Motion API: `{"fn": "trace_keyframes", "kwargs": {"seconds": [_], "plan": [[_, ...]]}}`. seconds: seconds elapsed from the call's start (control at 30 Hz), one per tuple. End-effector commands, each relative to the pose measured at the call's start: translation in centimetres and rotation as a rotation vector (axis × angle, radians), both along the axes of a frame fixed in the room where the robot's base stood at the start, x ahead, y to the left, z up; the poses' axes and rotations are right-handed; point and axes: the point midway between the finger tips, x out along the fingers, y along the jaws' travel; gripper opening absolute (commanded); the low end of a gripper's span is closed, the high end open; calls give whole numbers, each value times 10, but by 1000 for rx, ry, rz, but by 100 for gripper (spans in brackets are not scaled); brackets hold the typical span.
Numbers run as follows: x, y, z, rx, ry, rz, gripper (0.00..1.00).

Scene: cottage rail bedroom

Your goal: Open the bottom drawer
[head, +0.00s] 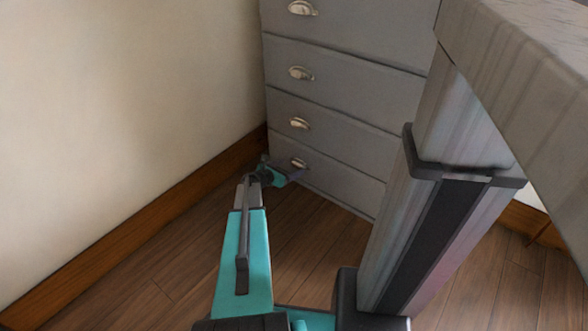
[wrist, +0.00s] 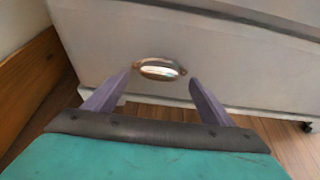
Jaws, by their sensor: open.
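The grey chest of drawers (head: 345,85) stands against the wall in the head view, its drawers stacked and shut. The bottom drawer (head: 345,182) is the lowest front, just above the floor. Its metal cup handle (head: 299,163) shows just above my gripper (head: 290,175), and in the wrist view the handle (wrist: 159,68) is large and near the middle. My gripper (wrist: 162,85) is open, with one purple finger on each side of the handle's lower edge. I cannot tell whether the fingers touch the handle or the drawer front.
A cream wall with a brown wooden baseboard (head: 130,235) runs close along the left of the chest. Wooden floor (head: 310,245) lies clear in front of the drawers. A grey slab-like top (head: 535,70) juts in at the upper right.

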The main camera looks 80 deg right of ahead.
Motion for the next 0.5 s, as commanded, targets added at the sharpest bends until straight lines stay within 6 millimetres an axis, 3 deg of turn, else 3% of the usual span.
{"fn": "trace_keyframes", "kwargs": {"seconds": [0.2,0.5], "plan": [[-12,-23,-12,-1,0,0,77],[-19,-33,-15,0,-1,0,77]]}}
